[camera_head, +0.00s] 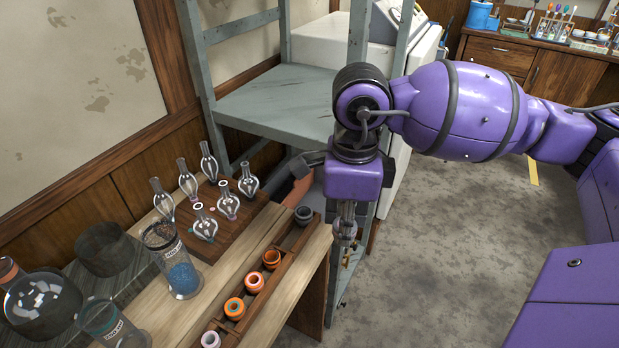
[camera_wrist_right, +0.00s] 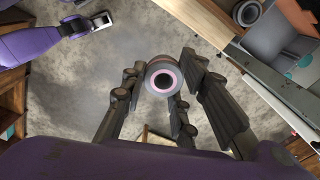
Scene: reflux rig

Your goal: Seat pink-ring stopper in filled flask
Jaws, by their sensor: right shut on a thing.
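My right gripper (camera_head: 345,236) hangs over the floor, just right of the bench's far end. In the right wrist view its fingers (camera_wrist_right: 163,100) are shut on the pink-ring stopper (camera_wrist_right: 164,70), a round grey piece with a pink ring around a dark centre. In the head view the fingers mostly hide this stopper. Several clear glass flasks (camera_head: 188,184) stand on a wooden board at the bench's back. One (camera_head: 228,205) looks pinkish low down; I cannot tell for certain which is filled. My left gripper does not show.
A wooden rack (camera_head: 277,281) along the bench front holds orange, pink-orange and pale stoppers, with a dark stopper (camera_head: 303,214) at its far end. A beaker of blue granules (camera_head: 178,268) stands left of it. A grey-green shelf frame (camera_head: 275,104) rises behind the gripper.

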